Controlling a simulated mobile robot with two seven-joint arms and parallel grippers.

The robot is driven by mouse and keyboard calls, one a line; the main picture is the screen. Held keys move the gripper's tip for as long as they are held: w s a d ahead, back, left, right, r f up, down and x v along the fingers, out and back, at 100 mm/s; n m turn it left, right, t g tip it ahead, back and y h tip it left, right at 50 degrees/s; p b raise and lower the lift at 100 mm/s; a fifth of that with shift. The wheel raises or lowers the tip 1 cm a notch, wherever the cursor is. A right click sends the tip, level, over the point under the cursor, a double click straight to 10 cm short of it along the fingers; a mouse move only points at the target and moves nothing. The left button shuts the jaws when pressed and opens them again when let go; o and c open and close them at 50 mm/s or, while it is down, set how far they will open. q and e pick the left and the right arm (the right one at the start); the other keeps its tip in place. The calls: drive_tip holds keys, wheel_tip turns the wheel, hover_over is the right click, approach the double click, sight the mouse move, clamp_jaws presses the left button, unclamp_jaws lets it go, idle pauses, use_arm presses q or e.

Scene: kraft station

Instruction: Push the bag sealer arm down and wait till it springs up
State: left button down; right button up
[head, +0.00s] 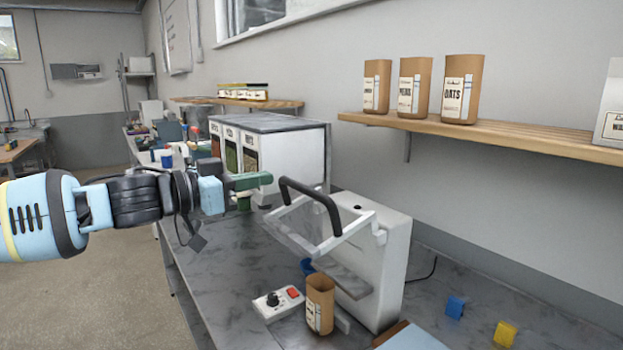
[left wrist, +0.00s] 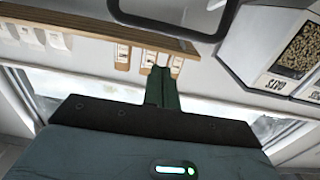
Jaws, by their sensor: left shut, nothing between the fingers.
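The bag sealer (head: 385,262) is a white upright box on the grey counter. Its white-framed sealer arm (head: 350,232) is raised and tilted up, with a black handle (head: 310,192) at its end. The handle also shows as a dark curved bar at the top of the left wrist view (left wrist: 165,32). A brown paper bag (head: 320,305) stands open below the arm, at the sealer's front. My left gripper (head: 262,181) has its green fingers shut and empty, just left of the handle and about level with its top; contact cannot be told. My right gripper is out of view.
A control box (head: 278,302) with a knob and red switch lies beside the bag. A white dispenser (head: 295,155) stands behind my gripper. A wall shelf (head: 490,134) holds several brown bags. Blue (head: 455,306) and yellow (head: 505,333) blocks lie at right.

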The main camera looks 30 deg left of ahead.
use_arm(q)
drive_tip(key=shift+s+a+r, duration=0.1)
drive_tip(key=shift+s+r, duration=0.05)
drive_tip(key=shift+r, duration=0.4)
drive_tip(key=shift+s+a+r, duration=0.1)
drive_tip(key=shift+r, duration=0.45)
